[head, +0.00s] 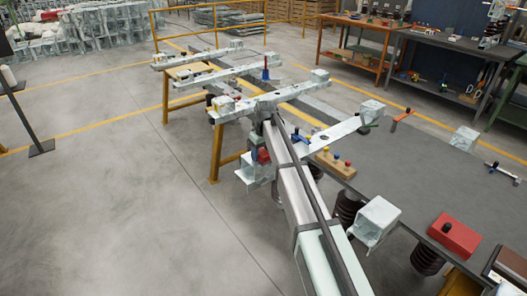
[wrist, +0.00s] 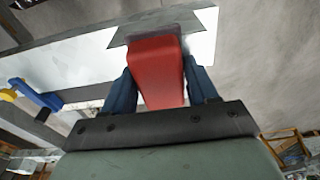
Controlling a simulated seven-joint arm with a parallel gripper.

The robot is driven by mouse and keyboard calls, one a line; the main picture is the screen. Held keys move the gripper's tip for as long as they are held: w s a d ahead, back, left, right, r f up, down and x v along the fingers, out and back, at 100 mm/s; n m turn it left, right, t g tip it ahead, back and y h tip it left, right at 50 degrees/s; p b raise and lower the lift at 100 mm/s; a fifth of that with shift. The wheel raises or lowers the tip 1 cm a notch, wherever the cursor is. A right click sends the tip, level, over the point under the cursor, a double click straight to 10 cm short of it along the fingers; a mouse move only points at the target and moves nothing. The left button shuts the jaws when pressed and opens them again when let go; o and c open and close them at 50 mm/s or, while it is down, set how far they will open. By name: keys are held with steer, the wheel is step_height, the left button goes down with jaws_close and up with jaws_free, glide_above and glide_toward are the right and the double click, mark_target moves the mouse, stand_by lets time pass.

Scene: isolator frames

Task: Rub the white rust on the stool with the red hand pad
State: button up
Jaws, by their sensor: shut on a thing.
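The red hand pad (wrist: 157,75) is held between the blue fingers of my gripper (wrist: 158,82) in the wrist view. In the head view, the pad (head: 264,156) shows as a small red block at the end of my arm, beside my gripper (head: 259,147). A pale galvanized stool (head: 252,177) is just below and left of the pad. In the wrist view, the pad's far end overlaps a bright metal plate (wrist: 85,60) with a duller grey patch (wrist: 165,22). I cannot tell whether they touch. The white rust is not clearly distinguishable.
Another galvanized stool (head: 378,217) stands right of my arm. A red box (head: 454,236) sits on the grey table (head: 420,180). Yellow trestles (head: 216,155) support the frame. The left floor is open.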

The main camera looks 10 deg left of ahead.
steer(key=w+a, duration=0.4)
steer(key=shift+s+d, duration=2.6)
step_height(320, 180, up, 3)
steer(key=shift+w+r, duration=0.15)
steer(key=shift+r, duration=2.45)
